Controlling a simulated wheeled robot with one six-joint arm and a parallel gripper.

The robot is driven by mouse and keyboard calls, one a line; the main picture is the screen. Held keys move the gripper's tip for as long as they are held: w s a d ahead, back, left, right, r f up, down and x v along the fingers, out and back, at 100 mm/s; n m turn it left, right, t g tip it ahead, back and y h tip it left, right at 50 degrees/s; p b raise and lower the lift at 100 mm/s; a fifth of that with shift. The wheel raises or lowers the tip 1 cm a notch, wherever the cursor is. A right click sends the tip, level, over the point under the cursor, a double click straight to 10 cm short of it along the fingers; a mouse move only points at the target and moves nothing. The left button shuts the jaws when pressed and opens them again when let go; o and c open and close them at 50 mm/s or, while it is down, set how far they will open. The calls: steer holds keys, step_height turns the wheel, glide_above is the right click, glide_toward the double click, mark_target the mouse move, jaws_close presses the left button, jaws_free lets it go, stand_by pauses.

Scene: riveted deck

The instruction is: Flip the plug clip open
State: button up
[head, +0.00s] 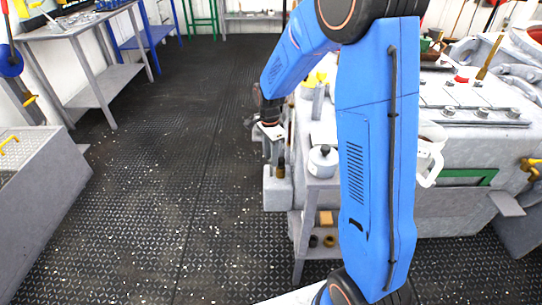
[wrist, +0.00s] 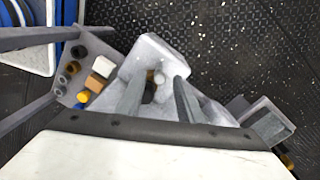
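No part can be clearly made out as the plug clip. A pale grey block-like fixture (wrist: 150,52) lies beyond my gripper in the wrist view, with a small brown and white round part in its middle. In the head view a grey block (head: 276,195) with a brown-topped piece (head: 281,169) stands at the bench's left end, below my gripper (head: 270,133). In the wrist view my gripper (wrist: 160,80) has its two grey fingers apart, with the round part seen between them. Nothing appears held. Whether the fingers touch the fixture cannot be told.
A white lidded pot (head: 323,160) stands on a small grey stand right of the block. Several small cylinders and blocks sit on a shelf (wrist: 107,48). A large grey machine (head: 470,140) fills the right. The dark floor (head: 180,150) to the left is open.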

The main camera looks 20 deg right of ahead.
step_height(320, 180, up, 17)
steer(key=shift+w+r, duration=0.2)
steer(key=shift+w, duration=0.25)
steer(key=shift+a, duration=0.1)
stand_by(0.5)
